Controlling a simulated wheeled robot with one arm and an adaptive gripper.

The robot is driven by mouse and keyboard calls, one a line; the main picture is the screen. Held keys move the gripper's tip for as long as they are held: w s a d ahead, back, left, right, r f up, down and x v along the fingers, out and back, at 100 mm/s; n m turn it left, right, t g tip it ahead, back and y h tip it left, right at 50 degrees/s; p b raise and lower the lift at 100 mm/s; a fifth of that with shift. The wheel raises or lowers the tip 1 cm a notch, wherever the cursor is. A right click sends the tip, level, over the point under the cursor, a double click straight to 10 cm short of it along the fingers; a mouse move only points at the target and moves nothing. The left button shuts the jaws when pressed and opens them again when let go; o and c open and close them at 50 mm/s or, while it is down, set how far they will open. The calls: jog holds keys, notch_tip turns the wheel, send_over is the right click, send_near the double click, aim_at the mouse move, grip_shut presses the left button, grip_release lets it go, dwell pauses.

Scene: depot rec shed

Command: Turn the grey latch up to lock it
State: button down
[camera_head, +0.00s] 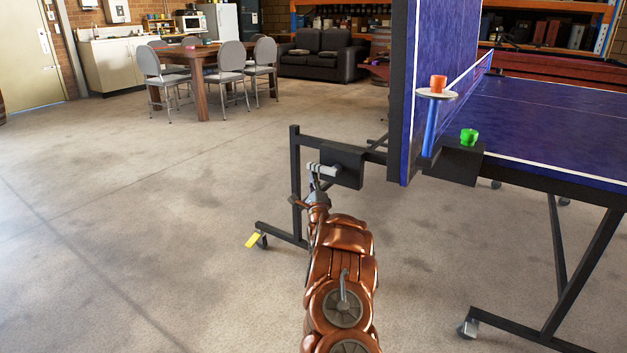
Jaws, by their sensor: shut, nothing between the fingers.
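The grey latch (322,169) juts out to the left from a black box (348,166) on the dark frame of the ping-pong table, and it lies roughly level. My gripper (317,184) is shut and empty, just below the latch at the end of my copper arm. Its tips come up very close to the latch's free end; I cannot tell whether they touch it. The gripper is small here, and its fingers partly overlap the latch.
An upright blue table half (403,90) rises right of the box. An orange knob (438,83) stands on a white disc (437,94), and a green knob (469,137) on another black box (455,163). A yellow caster tab (253,240) is low left. Floor to the left is clear.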

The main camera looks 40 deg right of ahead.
jog(key=s+a+f+p, duration=0.2)
jog(key=a+f, duration=0.4)
jog(key=f, duration=0.5)
jog(key=shift+s+a, duration=0.3)
jog(key=shift+r, duration=0.1)
